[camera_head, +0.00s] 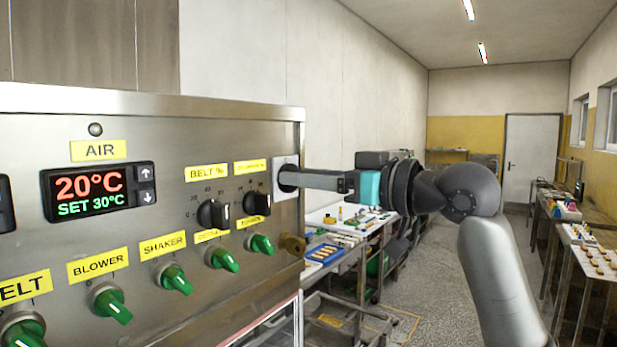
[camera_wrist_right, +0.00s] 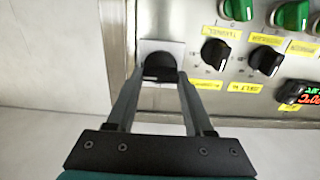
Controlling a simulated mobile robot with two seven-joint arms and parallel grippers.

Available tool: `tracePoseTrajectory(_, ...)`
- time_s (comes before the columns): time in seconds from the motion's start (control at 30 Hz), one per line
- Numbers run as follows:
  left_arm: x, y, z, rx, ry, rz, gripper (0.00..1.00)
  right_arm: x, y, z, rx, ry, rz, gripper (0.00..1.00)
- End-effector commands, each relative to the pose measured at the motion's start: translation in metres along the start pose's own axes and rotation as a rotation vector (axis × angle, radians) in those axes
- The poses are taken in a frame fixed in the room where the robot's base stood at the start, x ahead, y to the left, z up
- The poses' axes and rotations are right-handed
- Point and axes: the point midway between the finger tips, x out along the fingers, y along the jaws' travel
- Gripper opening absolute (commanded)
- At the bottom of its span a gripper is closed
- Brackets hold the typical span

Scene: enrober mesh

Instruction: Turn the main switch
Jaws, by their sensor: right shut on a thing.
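The main switch (camera_head: 284,184) is a dark knob on a pale square plate at the right edge of the steel control panel (camera_head: 180,130). In the right wrist view the switch (camera_wrist_right: 159,64) sits at the upper middle, between the fingertips. My right gripper (camera_head: 292,177) reaches in from the right, level, with its fingers shut on the knob. The right wrist view also shows the gripper (camera_wrist_right: 160,80) with a finger on each side of the knob. The fingers cover part of the knob, so its exact angle is hard to tell. My left gripper is not in view.
Two black dials (camera_head: 213,213) and a row of green knobs (camera_head: 226,260) lie left of the switch. A brass-coloured fitting (camera_head: 292,244) sticks out below it. A display (camera_head: 97,190) shows 20°C. Workbenches (camera_head: 345,252) with parts stand behind; the aisle floor (camera_head: 455,270) is open.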

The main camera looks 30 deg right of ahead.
Motion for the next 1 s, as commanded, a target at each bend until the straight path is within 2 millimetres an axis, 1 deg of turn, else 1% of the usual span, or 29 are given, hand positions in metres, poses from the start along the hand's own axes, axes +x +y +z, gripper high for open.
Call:
tracePoseTrajectory(0.27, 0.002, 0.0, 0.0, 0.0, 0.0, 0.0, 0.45, 0.0, 0.0, 0.001, -0.034, -0.003, 0.001, 0.0)
tracePoseTrajectory(0.47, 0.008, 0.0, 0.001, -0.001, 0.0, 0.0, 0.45, 0.0, 0.0, 0.002, -0.136, -0.004, 0.002, 0.0)
tracePoseTrajectory(1.0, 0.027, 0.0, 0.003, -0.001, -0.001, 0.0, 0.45, 0.0, -0.002, 0.003, -0.625, -0.004, 0.001, 0.0)
